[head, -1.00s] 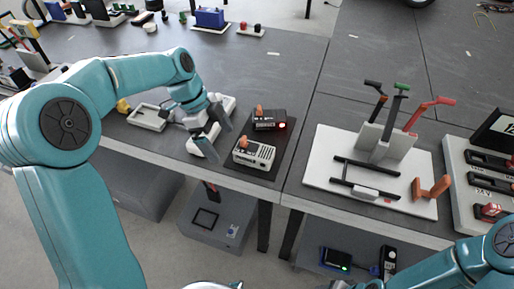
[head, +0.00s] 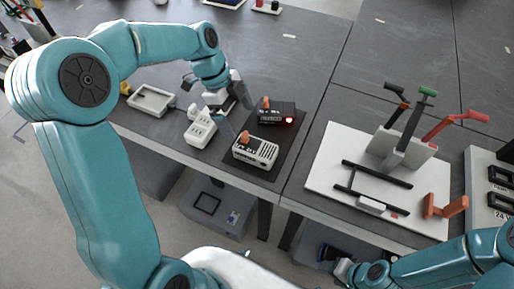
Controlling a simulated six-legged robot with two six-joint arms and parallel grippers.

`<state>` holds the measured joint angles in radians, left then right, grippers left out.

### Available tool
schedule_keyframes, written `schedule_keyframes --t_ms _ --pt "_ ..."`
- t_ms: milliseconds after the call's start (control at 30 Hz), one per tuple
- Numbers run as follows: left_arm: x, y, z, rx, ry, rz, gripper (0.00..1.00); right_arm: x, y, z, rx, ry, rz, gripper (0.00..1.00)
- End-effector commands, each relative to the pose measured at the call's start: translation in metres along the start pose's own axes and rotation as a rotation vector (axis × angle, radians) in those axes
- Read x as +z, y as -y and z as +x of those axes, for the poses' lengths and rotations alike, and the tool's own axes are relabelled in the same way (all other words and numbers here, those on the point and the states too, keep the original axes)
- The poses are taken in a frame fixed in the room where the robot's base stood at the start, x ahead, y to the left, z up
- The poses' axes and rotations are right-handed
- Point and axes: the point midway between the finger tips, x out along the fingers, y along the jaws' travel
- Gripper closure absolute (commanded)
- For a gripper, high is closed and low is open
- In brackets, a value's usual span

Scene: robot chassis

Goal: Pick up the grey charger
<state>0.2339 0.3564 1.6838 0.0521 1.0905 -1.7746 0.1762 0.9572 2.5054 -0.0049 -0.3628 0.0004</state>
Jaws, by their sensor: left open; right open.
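The grey charger (head: 256,151) is a pale grey box with a slotted face and an orange handle on top. It sits on the near part of a dark mat (head: 284,152). A black charger (head: 277,115) with an orange handle and a red light sits just behind it. My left gripper (head: 238,116) is open and empty, just left of the two chargers, with its fingers spread. It appears above the table and apart from the grey charger. My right gripper (head: 344,271) is low at the bottom, in front of the table edge, and only partly clear.
A white socket strip (head: 201,129) lies left of the mat, partly under my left gripper. A white tray (head: 151,100) is further left. To the right, a white board (head: 323,174) carries a stand with black, green and red handles. The table's front edge runs close by the grey charger.

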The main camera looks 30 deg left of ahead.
Motion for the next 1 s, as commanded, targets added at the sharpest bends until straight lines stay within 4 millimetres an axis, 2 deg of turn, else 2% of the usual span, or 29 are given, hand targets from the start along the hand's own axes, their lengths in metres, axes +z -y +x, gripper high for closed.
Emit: schedule_keyframes --t_ms 100,200,467,700,833,1000 --pt "0.0 -0.002 0.03 0.006 -0.001 0.0 0.0 0.0 0.0 0.0 0.0 -0.001 0.0 0.43" --pt "0.0 -0.002 0.048 0.004 -0.001 0.0 0.0 0.0 0.0 0.0 0.0 -0.001 0.0 0.43" --pt "-0.001 -0.001 0.071 0.002 0.0 0.0 0.0 0.0 0.001 -0.002 0.0 0.0 0.0 0.43" --pt "-0.001 0.0 0.108 0.003 0.0 0.001 0.0 0.0 0.003 -0.007 0.0 -0.001 0.0 0.43" --pt "-0.001 0.001 0.116 0.001 0.0 0.001 0.0 0.0 0.003 -0.008 0.0 -0.001 0.0 0.43" --pt "0.0 0.002 0.116 0.0 0.0 0.001 0.0 0.0 0.003 -0.007 0.0 -0.001 0.0 0.43"
